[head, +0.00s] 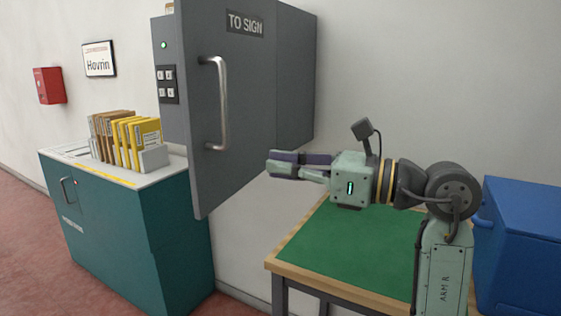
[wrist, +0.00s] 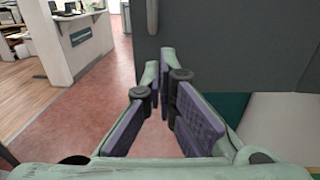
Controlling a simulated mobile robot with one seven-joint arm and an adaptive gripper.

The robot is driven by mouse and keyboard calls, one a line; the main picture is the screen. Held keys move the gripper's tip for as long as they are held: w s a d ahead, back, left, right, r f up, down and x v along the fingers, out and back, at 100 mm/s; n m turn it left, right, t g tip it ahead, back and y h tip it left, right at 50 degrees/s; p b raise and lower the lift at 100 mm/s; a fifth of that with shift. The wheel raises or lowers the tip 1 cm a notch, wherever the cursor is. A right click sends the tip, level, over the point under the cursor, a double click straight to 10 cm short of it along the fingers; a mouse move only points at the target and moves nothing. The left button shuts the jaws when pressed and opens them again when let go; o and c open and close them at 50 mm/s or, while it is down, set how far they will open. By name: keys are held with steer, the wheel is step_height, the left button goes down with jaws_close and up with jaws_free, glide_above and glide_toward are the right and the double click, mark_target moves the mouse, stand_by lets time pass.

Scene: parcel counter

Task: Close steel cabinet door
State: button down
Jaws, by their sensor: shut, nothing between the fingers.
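The grey steel cabinet (head: 298,85) hangs on the wall in the head view. Its door (head: 245,110), labelled TO SIGN, stands open, its left edge swung out from the cabinet. A vertical bar handle (head: 222,105) is on the door. My gripper (head: 269,164) is shut and empty beside the door's lower right part, pointing left. In the wrist view the fingertips (wrist: 159,72) are in front of the dark door panel (wrist: 235,50), with the handle (wrist: 151,15) cut off at the top. I cannot tell whether the fingers touch the door.
A green-topped table (head: 340,245) stands below my arm, with a blue box (head: 520,240) at the right. A teal cabinet (head: 165,235) stands at the left, bearing a rack of yellow and brown files (head: 125,138). Red floor (wrist: 110,105) is free left of the door in the wrist view.

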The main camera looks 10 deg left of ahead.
mark_target(211, 156)
steer(key=p+x, duration=0.2)
steer(key=x, duration=0.8)
steer(key=shift+a, duration=0.4)
steer(key=shift+a, duration=0.15)
